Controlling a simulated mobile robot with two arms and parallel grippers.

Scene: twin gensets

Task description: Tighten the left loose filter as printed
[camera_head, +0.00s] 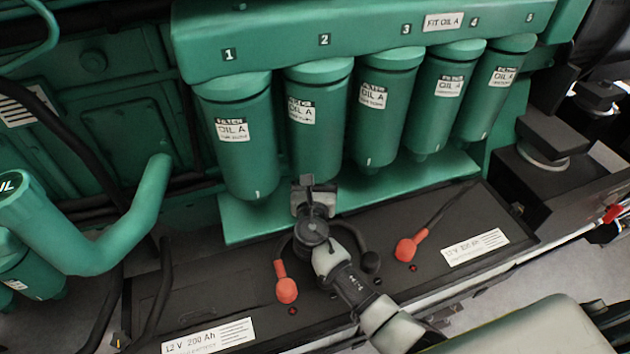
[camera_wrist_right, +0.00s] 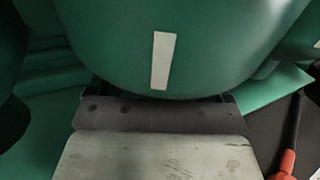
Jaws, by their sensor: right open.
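A row of green oil filters hangs under a green header with printed numbers. Filter 1 (camera_head: 240,145) is at the left, with filter 2 (camera_head: 318,140) and filter 3 (camera_head: 383,110) to its right. Each carries an "OIL A" label. I cannot tell which are loose. My right gripper (camera_head: 307,184) is open at the lower front of filter 2 and hides its bottom. In the right wrist view a filter (camera_wrist_right: 200,45) with a white vertical mark fills the upper middle, just beyond the gripper body (camera_wrist_right: 160,114). Contact is not clear. My left gripper is not in view.
A "FIT OIL A" plate (camera_head: 443,22) is on the header. Below the filters lie a green shelf (camera_head: 240,226) and dark batteries with red terminal caps (camera_head: 286,290) and cables. A thick green pipe (camera_head: 110,240) stands at the left. Neighbouring filters leave narrow gaps.

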